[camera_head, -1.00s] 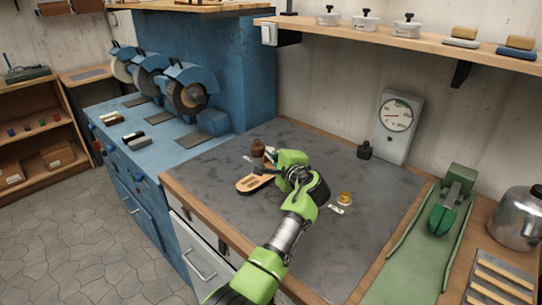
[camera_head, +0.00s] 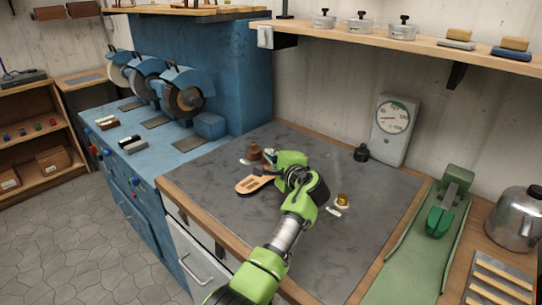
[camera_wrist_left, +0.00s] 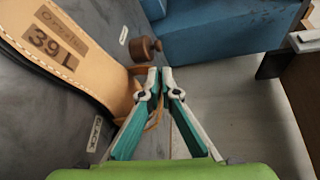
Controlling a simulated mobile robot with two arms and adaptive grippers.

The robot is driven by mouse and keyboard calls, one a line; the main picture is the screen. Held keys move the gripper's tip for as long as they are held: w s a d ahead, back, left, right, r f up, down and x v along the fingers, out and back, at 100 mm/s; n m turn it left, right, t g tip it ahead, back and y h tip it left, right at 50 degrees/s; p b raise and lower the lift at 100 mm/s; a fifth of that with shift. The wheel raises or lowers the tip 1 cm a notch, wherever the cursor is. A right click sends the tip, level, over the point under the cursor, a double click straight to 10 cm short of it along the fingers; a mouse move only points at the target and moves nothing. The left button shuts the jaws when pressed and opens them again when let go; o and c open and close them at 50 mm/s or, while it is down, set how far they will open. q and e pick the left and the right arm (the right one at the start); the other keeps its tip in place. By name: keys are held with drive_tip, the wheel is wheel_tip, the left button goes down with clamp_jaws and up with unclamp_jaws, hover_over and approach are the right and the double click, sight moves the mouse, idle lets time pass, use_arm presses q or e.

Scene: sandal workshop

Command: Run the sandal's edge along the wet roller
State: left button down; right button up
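A tan sandal (camera_head: 250,185) with a dark sole edge is over the dark grey bench mat (camera_head: 290,235), toward its left. In the left wrist view the sandal (camera_wrist_left: 58,42) fills the upper left, marked "39 L". My left gripper (camera_head: 272,168) is at the sandal's strap end. In the wrist view the left gripper's (camera_wrist_left: 159,72) fingertips are nearly together, with a brown strap between and behind the fingers, so it looks shut on the strap. Whether the sole touches the mat is unclear. A green machine (camera_head: 447,205) stands at right; no roller shows clearly. My right gripper is not in view.
A brown knobbed thing (camera_head: 254,151) stands just behind the sandal, also in the wrist view (camera_wrist_left: 144,48). A small yellow pot (camera_head: 343,200), a black weight-like object (camera_head: 361,153) and a dial gauge (camera_head: 394,125) stand to the right. The mat's front is mostly clear.

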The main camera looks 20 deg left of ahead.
use_arm(q)
drive_tip(key=shift+w+d, duration=0.15)
drive_tip(key=shift+w, duration=0.1)
drive_tip(key=shift+w+d+r+b, duration=0.15)
drive_tip(key=shift+w+b, duration=0.1)
drive_tip(key=shift+b, duration=0.3)
drive_tip(key=shift+w, duration=0.1)
drive_tip(key=shift+w+d+r, duration=0.1)
drive_tip(key=shift+d+r, duration=0.05)
idle(0.4)
drive_tip(key=shift+w+f+b, duration=0.45)
drive_tip(key=shift+w, duration=0.05)
drive_tip(key=shift+s+a+r+b, duration=0.1)
drive_tip(key=shift+s+a+b, duration=0.05)
drive_tip(key=shift+a+b, duration=0.15)
drive_tip(key=shift+n, duration=0.3)
